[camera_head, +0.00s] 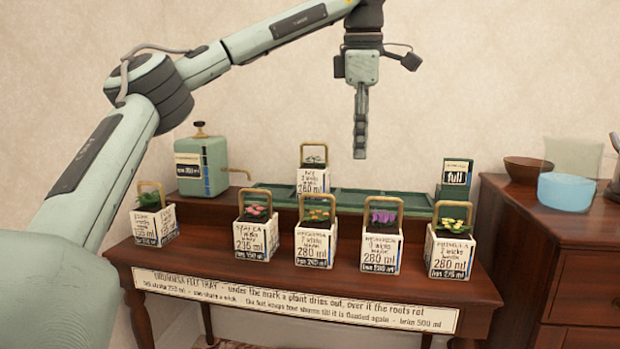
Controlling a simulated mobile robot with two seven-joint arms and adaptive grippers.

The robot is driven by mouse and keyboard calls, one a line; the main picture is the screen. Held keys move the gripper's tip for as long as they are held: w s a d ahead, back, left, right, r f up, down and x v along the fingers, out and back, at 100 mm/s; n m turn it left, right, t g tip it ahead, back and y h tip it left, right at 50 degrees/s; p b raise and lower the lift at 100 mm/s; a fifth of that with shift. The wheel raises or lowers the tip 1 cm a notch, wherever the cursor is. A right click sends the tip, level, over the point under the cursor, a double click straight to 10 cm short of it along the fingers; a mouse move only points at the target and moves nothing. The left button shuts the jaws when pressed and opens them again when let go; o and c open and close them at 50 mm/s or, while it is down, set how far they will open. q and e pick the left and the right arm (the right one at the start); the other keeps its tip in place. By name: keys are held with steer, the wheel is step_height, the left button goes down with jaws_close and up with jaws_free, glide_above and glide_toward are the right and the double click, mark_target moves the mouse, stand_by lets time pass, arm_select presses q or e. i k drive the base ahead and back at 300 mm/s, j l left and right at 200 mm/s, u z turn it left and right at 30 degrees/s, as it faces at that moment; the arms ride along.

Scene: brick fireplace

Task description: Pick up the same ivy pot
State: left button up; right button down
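Several white labelled pots with brass loop handles stand on a dark wooden table. The left pot (154,225) holds a plain green leafy plant. A back pot (313,181), with a pale green plant, stands at the long green tray (383,201). I cannot tell from the blurred labels which of these two is the ivy pot. My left gripper (360,150) points down above the tray, right of the back pot and apart from it. Its fingers show edge-on, with nothing visible in them. My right gripper is out of view.
Front pots hold pink (256,235), orange (315,241), purple (381,245) and yellow (449,249) flowers. A green tank with a spout (202,166) stands behind left. A "full" sign (456,173) stands behind right. A cabinet (576,240) with bowls adjoins at right.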

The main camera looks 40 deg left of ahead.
mark_target(313, 177)
steer(key=i+j, duration=0.15)
steer(key=j, duration=0.2)
steer(key=i+j, duration=0.15)
steer(key=j, duration=0.15)
steer(key=i+j, duration=0.2)
steer(key=j, duration=0.15)
steer(key=i+j, duration=0.15)
steer(key=j, duration=0.2)
steer(key=i+j, duration=0.15)
steer(key=j, duration=0.2)
